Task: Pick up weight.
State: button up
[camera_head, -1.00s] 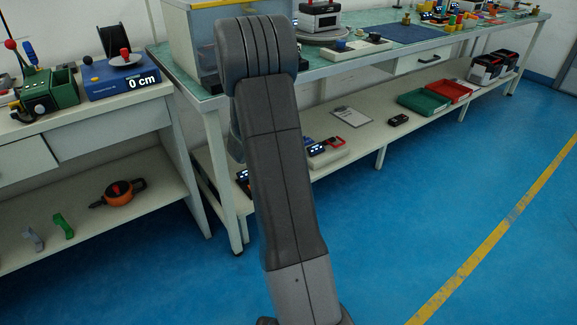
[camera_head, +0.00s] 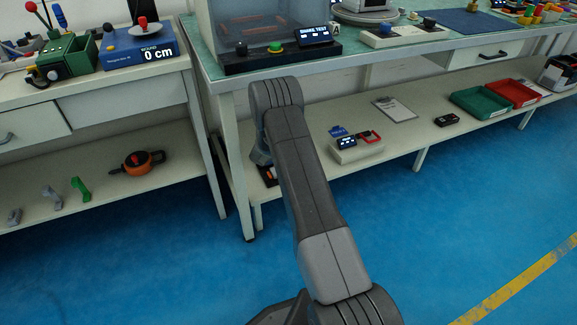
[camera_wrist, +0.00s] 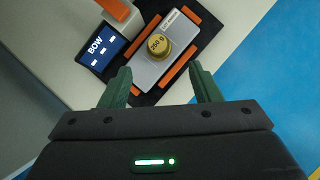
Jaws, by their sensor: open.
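The weight (camera_wrist: 159,46), a short gold cylinder marked 250 g, shows in the wrist view. It rests on a grey block (camera_wrist: 183,32) with orange bars along its sides, on a black base. My gripper (camera_wrist: 162,83) is open, with its two green fingers apart and nothing between them. The weight lies ahead of the fingertips, roughly centred between them, with no contact visible. In the head view my arm hides the gripper and the weight.
A dark blue display (camera_wrist: 101,50) reading BOW stands beside the block, with an orange part near it. In the head view the lower shelf (camera_head: 330,190) also holds a small device with a display (camera_head: 352,148) and a clipboard (camera_head: 394,109). Blue floor is clear at right.

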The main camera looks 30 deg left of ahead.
jog(key=b+x, duration=0.1)
jog(key=x, duration=0.3)
jog(key=b+x, duration=0.1)
jog(key=x, duration=0.3)
jog(key=shift+w+a+b, duration=0.1)
jog(key=shift+w+b, duration=0.25)
jog(key=shift+b, duration=0.05)
jog(key=shift+r, duration=0.1)
jog(key=shift+c, duration=0.5)
jog(key=c, duration=1.1)
jog(key=shift+r, duration=0.15)
